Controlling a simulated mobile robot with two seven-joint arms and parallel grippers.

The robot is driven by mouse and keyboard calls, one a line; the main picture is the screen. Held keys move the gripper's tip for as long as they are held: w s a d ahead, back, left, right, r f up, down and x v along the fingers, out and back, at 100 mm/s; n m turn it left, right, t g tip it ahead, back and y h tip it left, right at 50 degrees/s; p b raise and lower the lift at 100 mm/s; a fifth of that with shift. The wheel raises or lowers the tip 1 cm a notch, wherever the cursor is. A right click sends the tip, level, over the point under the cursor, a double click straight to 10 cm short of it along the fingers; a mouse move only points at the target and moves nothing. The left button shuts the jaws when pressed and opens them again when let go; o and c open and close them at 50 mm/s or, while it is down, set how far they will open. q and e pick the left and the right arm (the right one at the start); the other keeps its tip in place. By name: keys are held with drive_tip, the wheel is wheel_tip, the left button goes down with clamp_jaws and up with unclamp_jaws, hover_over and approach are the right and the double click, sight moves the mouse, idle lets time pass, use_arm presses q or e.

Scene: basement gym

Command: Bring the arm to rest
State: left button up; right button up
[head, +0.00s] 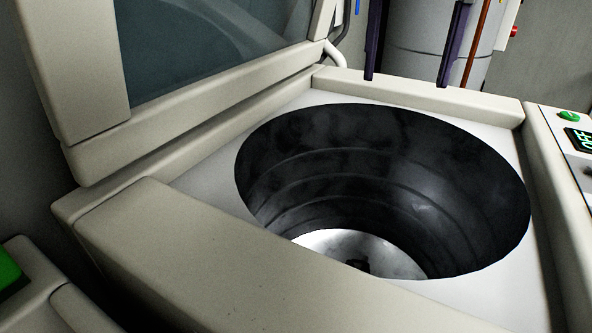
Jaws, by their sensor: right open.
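My right gripper (406,82) shows at the top of the head view as two dark, purplish fingers pointing down. They are wide apart, with nothing visible between them. The fingertips overlap the back rim of an open, off-white machine in the picture; I cannot tell whether they touch it. The rest of this gripper and its arm are cut off by the top edge. My left gripper is not in view.
The machine's rim (200,245) surrounds a deep dark drum (400,165). Its windowed lid (85,65) stands raised at left. A control panel (568,150) with a green button is at right. A grey cylinder (420,30) stands behind.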

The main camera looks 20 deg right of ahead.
drive_tip(key=shift+r, duration=0.3)
